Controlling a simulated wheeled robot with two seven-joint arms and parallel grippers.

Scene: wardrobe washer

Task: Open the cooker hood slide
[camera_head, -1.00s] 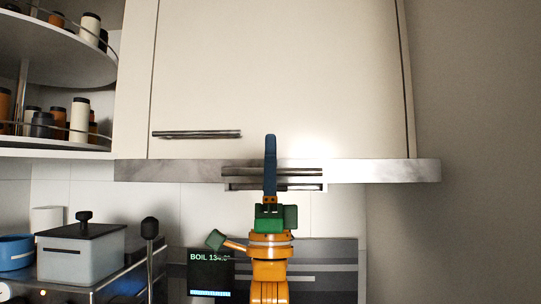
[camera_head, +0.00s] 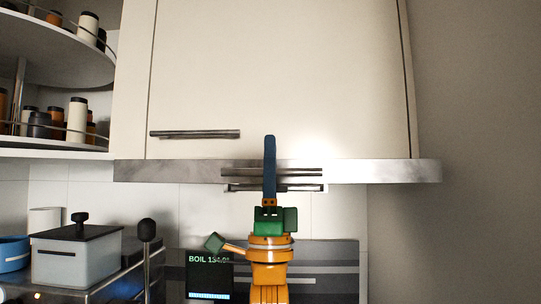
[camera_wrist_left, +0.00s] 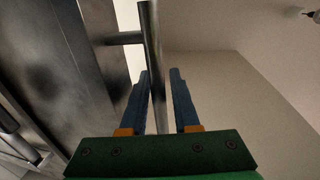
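The cooker hood slide (camera_head: 370,171) is a grey metallic strip under the white cabinet. A dark horizontal bar handle (camera_head: 300,172) runs across its middle. My left gripper (camera_head: 270,140) stands upright in front of the handle, its blue fingers overlapping it in the head view. In the left wrist view the handle bar (camera_wrist_left: 152,50) lies between the two blue fingers of my left gripper (camera_wrist_left: 160,72). A gap shows beside the bar, so the fingers look open around it. The slide looks flush under the cabinet. My right gripper is not in view.
A cabinet door with its own handle (camera_head: 195,134) is above the slide. A second dark bar (camera_head: 305,188) shows just below. Shelves with jars (camera_head: 77,118) and a grey pot (camera_head: 75,262) are at the left. A bare wall (camera_head: 480,120) is at the right.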

